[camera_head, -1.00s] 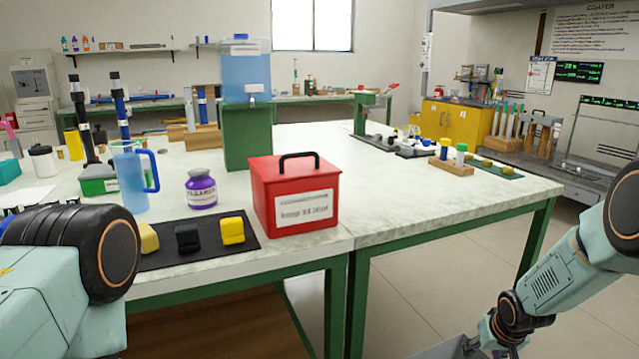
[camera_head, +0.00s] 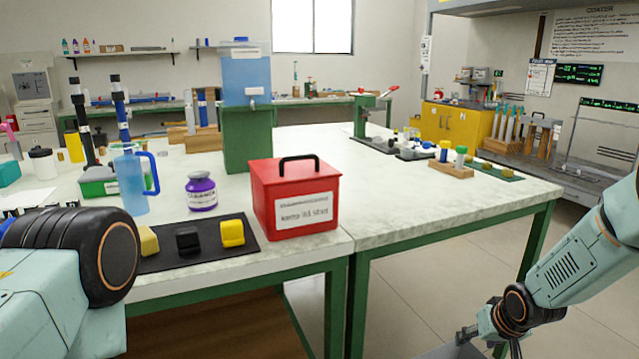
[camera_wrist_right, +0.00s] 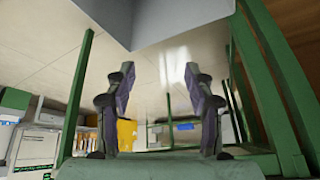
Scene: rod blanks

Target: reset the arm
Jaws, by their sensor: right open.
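My right arm comes in at the right of the head view, beyond the table's front edge. Its wrist bends down, and only a grey part of the right gripper (camera_head: 462,346) shows at the bottom edge. In the right wrist view, the right gripper (camera_wrist_right: 160,72) has its two fingers wide apart with nothing between them. Green table legs and the floor show around the fingers. My left arm fills the lower left of the head view, and its gripper is out of frame.
A red box (camera_head: 295,205) stands near the front edge of the white table (camera_head: 400,215). Beside it lie a black mat (camera_head: 200,250) with small blocks, a purple jar (camera_head: 201,192) and a blue jug (camera_head: 131,185). Open floor (camera_head: 440,290) lies right of the table's front.

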